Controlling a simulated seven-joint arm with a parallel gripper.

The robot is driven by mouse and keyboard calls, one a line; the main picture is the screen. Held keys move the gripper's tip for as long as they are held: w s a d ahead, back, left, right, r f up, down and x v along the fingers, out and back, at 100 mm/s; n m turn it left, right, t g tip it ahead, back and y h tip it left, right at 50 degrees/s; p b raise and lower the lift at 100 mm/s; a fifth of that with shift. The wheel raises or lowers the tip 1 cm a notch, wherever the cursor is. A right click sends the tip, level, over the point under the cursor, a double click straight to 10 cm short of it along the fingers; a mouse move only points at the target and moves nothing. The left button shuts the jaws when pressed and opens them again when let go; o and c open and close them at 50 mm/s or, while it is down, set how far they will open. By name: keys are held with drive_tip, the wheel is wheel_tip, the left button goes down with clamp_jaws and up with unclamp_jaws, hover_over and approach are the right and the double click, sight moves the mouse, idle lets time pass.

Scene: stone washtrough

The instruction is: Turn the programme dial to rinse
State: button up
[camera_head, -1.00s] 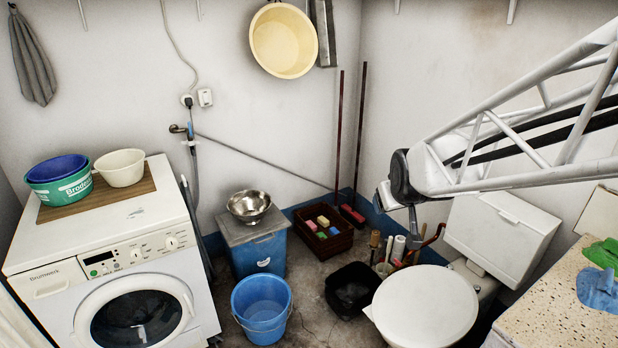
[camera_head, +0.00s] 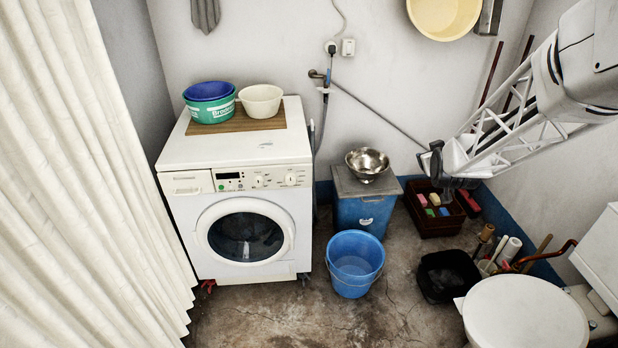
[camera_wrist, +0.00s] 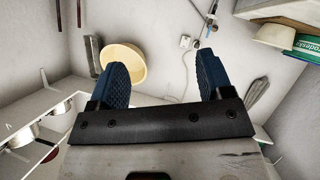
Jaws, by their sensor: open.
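The washing machine (camera_head: 250,210) is white, with a round dark door, and stands left of the middle in the head view. Its control panel has a dark display (camera_head: 228,176), a left knob (camera_head: 258,182) and a right knob (camera_head: 291,180). Their markings are too small to read, so I cannot tell which is the programme dial or where it points. My gripper is open and empty in the wrist view (camera_wrist: 163,78), its two dark blue fingers wide apart. In the head view my arm comes in from the right, its end well right of the machine and apart from it.
A green and a blue bowl (camera_head: 209,103) and a cream bowl (camera_head: 262,101) stand on the machine. A blue bin (camera_head: 362,212) with a steel bowl (camera_head: 368,164) and a blue bucket (camera_head: 355,264) stand to its right. A curtain (camera_head: 90,180) hangs at left. Floor before the machine is clear.

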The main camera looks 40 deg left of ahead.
drive_tip(key=w+a+f+n+y, duration=0.25)
drive_tip(key=a+f, duration=0.35)
drive_tip(key=a, duration=0.6)
drive_tip(key=n+y, duration=0.7)
drive_tip(key=y, duration=0.3)
approach(291, 182)
drive_tip(key=shift+w+a+r, duration=0.2)
drive_tip(key=shift+a+r, duration=0.2)
drive_tip(key=shift+a, duration=0.05)
drive_tip(key=shift+h, duration=0.25)
drive_tip(key=shift+x, duration=3.9)
drive_tip(key=shift+c, duration=0.4)
